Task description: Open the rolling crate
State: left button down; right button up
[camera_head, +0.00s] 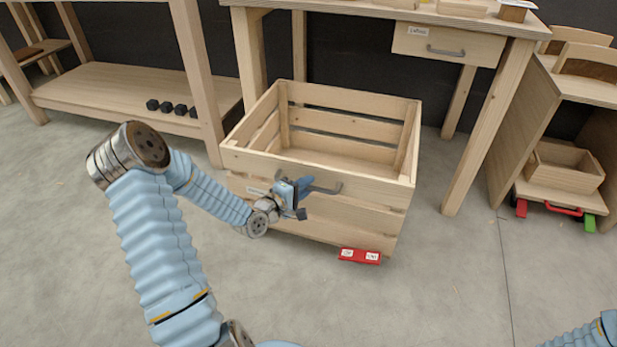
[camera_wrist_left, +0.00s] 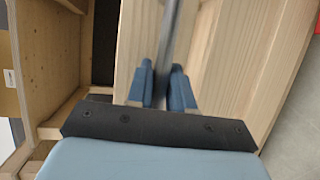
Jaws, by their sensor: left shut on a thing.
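The rolling crate (camera_head: 345,190) is a pale wooden slatted box, open at the top and empty, standing on the floor partly in front of the workbench. A dark bar handle (camera_head: 328,188) is fixed to its front top slat. My left gripper (camera_head: 304,190) is at the front of the crate, shut on the handle. In the left wrist view the two blue fingers (camera_wrist_left: 162,88) close on the dark handle bar (camera_wrist_left: 172,40), with the wooden slats behind it. My right gripper is not in view; only a bit of my right arm shows at the lower right.
A red block with white labels (camera_head: 360,256) is at the crate's front bottom edge. The workbench (camera_head: 490,110) with a drawer (camera_head: 447,45) stands behind. A wooden shelf (camera_head: 120,85) is at left, a small cart (camera_head: 562,192) at right.

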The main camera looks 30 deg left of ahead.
pick_arm(q)
jog(key=shift+s+d, duration=0.2)
jog(key=shift+s, duration=0.85)
jog(key=c, duration=1.1)
grip_release()
jog(key=shift+s, duration=0.1)
jog(key=p+v, duration=0.2)
jog(key=v, duration=1.1)
jog(key=shift+s, duration=0.3)
jog(key=shift+r, duration=0.1)
